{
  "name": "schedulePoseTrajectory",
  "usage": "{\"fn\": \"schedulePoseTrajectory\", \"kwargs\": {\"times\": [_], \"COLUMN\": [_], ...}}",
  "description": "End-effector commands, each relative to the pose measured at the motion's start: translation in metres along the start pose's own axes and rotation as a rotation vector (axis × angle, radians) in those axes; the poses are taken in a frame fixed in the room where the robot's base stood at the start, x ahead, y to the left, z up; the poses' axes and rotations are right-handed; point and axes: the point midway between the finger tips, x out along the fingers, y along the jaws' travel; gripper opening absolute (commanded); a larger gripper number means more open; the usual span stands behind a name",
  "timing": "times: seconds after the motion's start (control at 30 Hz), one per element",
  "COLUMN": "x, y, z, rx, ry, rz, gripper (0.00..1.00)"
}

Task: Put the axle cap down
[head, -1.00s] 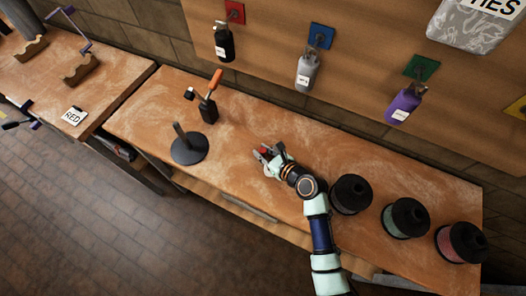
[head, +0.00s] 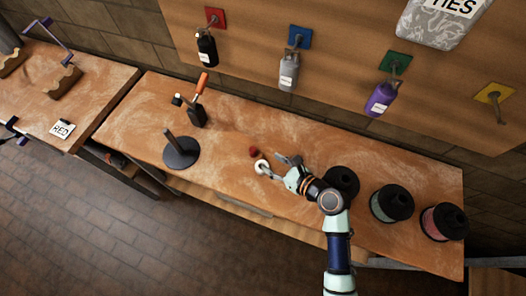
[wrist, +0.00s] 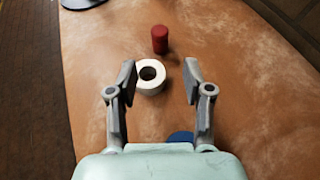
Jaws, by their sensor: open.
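A small red cylinder (head: 254,152), which I take to be the axle cap, stands upright on the bench (head: 225,150). In the wrist view the red cylinder (wrist: 160,39) is beyond my fingertips and apart from them. My gripper (head: 274,164) is open, low over the bench and to the right of the cylinder. In the wrist view my gripper (wrist: 160,80) has its fingers spread, with a white ring (wrist: 149,77) showing between them near the left fingertip. Whether the finger touches the ring cannot be told.
A dark round stand with a post (head: 181,154) and an orange-handled tool (head: 198,106) are to the left. Dark spools (head: 391,203) line the right side. Bottles, one purple (head: 381,98), hang on the back board. A blue piece (wrist: 180,137) shows below my gripper.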

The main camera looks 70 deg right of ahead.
Motion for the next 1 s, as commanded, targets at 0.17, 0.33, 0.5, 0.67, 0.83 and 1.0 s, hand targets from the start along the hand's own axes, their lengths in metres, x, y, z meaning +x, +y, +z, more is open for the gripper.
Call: {"fn": "schedulePoseTrajectory", "kwargs": {"times": [0.17,0.33,0.5,0.67,0.83,1.0], "x": [-0.012,-0.012,-0.012,-0.008,0.018,0.007], "y": [0.0,0.0,0.0,0.009,0.095,0.232], "z": [0.0,0.0,0.0,0.006,0.065,0.141], "rx": [-0.001,-0.001,-0.001,-0.076,-0.863,-2.074], "ry": [0.0,0.0,0.0,0.005,0.0,-0.202], "rz": [0.0,0.001,0.0,0.022,0.203,0.335], "gripper": [0.51,0.51,0.51,0.51,0.51,0.51]}}
